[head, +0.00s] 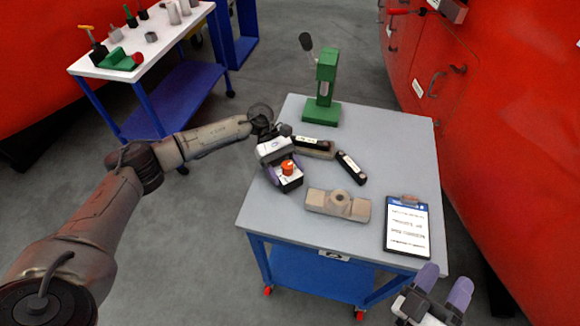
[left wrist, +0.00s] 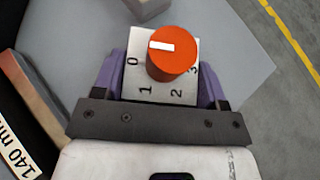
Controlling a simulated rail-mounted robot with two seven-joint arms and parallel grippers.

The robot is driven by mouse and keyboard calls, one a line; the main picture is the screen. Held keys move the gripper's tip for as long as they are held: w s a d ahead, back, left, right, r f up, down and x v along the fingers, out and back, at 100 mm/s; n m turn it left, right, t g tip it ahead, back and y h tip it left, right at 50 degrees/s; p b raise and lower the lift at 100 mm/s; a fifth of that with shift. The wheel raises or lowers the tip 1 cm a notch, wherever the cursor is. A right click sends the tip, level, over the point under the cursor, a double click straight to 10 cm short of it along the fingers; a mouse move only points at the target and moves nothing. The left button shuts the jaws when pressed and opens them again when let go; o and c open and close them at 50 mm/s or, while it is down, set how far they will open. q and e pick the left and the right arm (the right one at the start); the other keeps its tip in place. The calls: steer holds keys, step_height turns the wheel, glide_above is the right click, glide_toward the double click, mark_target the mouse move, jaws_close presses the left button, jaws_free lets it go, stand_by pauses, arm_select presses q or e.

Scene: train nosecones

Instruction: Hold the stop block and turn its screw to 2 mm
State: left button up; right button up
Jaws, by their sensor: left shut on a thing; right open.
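The stop block (head: 291,185) is dark with a white top face and an orange screw knob (head: 287,167). My left gripper (head: 285,178) is shut on it at the left of the grey table (head: 405,140); whether the block touches the tabletop is unclear. In the left wrist view, the purple fingers flank the block's white dial face (left wrist: 142,92), marked 0, 1, 2 and 3. The orange knob (left wrist: 172,58) has a white mark pointing left, towards the 0 side. My right gripper (head: 444,288) is open and empty, off the table's near right corner.
A beige block with a round boss (head: 338,204), a labelled dark bar (head: 350,167) and another labelled bar (head: 312,146) lie on the table. A clipboard (head: 407,228) lies at right, a green press (head: 323,90) stands behind. A red train body (head: 500,130) flanks the right.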

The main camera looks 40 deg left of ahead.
steer(key=s+a+r+n+g+y, duration=0.1)
steer(key=a+r+n+g+y, duration=0.25)
steer(key=a+n+y, duration=0.45)
steer(key=s+a+r+n+g+y, duration=0.2)
steer(key=a+n+g+y, duration=0.35)
steer(key=n, duration=0.45)
steer(key=s+a+r+n+g+y, duration=0.1)
steer(key=a+r+n+g+y, duration=0.2)
steer(key=a+n+y, duration=0.6)
steer(key=n+g+h, duration=0.4)
steer(key=n+h, duration=0.7)
glide_toward(289, 166)
steer(key=x, duration=0.9)
steer(key=shift+s, duration=0.1)
steer(key=c, duration=0.9)
